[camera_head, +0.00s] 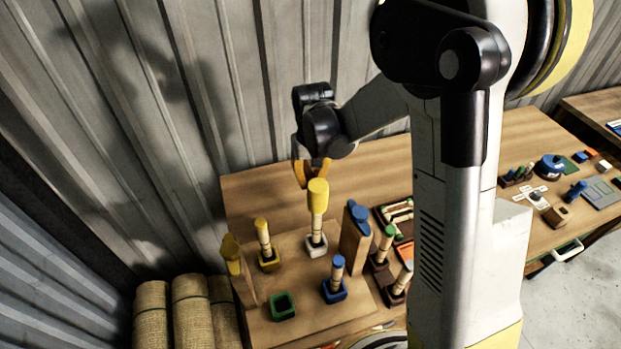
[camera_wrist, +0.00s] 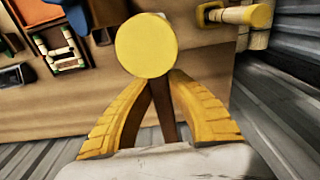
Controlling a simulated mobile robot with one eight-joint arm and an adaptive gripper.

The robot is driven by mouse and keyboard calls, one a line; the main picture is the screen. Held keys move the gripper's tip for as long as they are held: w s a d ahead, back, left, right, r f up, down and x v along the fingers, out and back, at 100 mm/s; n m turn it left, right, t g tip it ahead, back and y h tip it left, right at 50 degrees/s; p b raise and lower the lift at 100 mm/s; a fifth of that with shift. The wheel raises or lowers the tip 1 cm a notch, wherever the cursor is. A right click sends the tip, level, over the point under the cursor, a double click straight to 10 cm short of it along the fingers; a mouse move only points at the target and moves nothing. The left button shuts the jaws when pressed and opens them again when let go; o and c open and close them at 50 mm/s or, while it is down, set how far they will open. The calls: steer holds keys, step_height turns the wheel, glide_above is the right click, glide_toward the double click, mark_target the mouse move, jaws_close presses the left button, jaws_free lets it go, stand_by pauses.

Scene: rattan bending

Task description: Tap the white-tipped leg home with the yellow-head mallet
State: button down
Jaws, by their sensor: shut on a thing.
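My gripper (camera_head: 312,178) is shut on the mallet's brown handle, which shows between the yellow finger pads in the wrist view (camera_wrist: 160,105). The mallet's yellow head (camera_head: 318,192) is a short cylinder, seen as a round yellow disc in the wrist view (camera_wrist: 147,46). It stands directly over a pale jointed leg (camera_head: 317,226). The leg is upright in a white socket (camera_head: 316,246) on the wooden board. The leg's tip is hidden by the mallet head. I cannot tell whether the head touches the leg or hovers just above it.
A yellow-tipped leg (camera_head: 262,232) in a yellow socket stands to the left; a blue-tipped leg (camera_head: 337,268) stands in front. An empty green socket (camera_head: 283,306) lies at front left. Wooden posts with yellow (camera_head: 232,256) and blue (camera_head: 358,212) tops flank the board. A corrugated wall rises behind.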

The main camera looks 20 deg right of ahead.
steer(key=shift+f+p, duration=0.2)
steer(key=shift+p, duration=0.15)
steer(key=shift+r, duration=0.1)
steer(key=shift+r+p, duration=1)
steer(key=shift+r, duration=0.75)
steer(key=shift+f, duration=0.1)
steer(key=shift+f+b, duration=0.4)
steer(key=shift+b, duration=0.15)
